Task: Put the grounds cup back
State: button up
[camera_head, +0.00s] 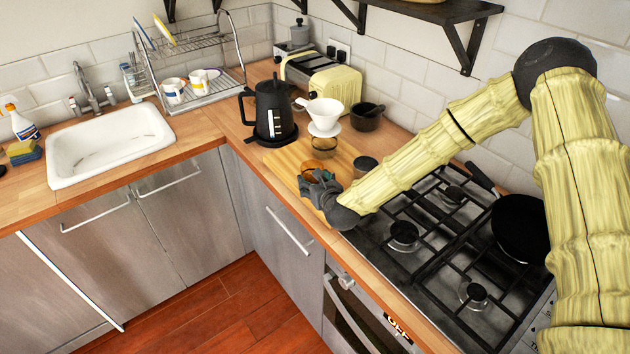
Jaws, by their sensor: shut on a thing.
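My gripper (320,190) is low over the front part of a wooden board (285,158) on the counter. It is shut on a small amber glass cup (313,173), most of which its dark fingers hide. I take this for the grounds cup. I cannot tell whether the cup touches the board. A white dripper (325,115) stands behind, over a clear glass vessel (324,147) on the board. A small dark cup (365,164) stands to the right of my gripper, near the board's right edge.
A black kettle (271,112) stands behind the board, with a dark bowl (367,116) and a cream toaster (325,82) farther back. The gas hob (405,235) with a black pan (522,228) is to the right. The counter's front edge is close to my gripper.

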jog(key=shift+f, duration=0.15)
jog(key=o, duration=1.1)
jog(key=b+v, duration=0.4)
jog(key=v, duration=0.8)
